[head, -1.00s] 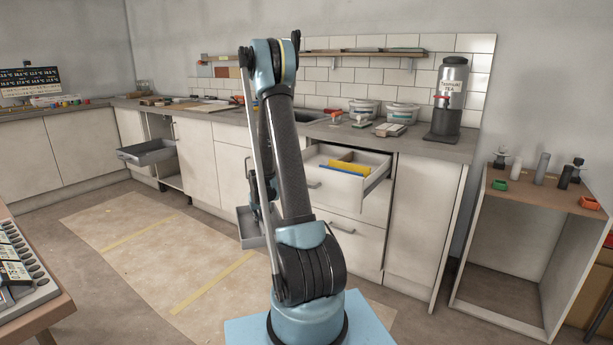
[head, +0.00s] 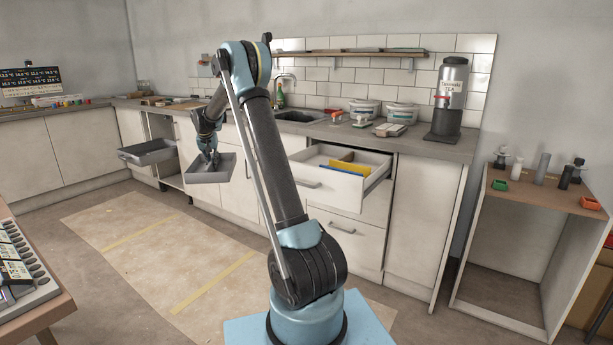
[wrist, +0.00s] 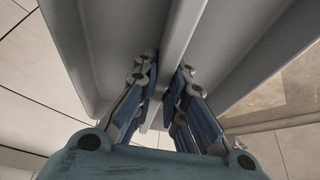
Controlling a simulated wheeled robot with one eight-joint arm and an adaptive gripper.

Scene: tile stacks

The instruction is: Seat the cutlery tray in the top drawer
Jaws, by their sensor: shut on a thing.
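The grey cutlery tray (head: 205,178) hangs in the air left of the arm, somewhat tilted, in front of the cabinet fronts. My gripper (head: 210,160) is above it and shut on its middle divider; the wrist view shows the fingers (wrist: 163,88) on either side of that divider, with the grey tray (wrist: 90,35) filling much of the view. The top drawer (head: 327,188) stands open to the right of the arm. It holds a yellow piece (head: 350,168) and a blue strip beside it. Part of its left side is close behind my arm.
Another grey pulled-out tray or drawer (head: 148,153) juts from an open cabinet at the left. The counter (head: 425,148) above the top drawer carries tubs (head: 401,114) and a tea dispenser (head: 449,100). The floor mat (head: 150,250) is clear.

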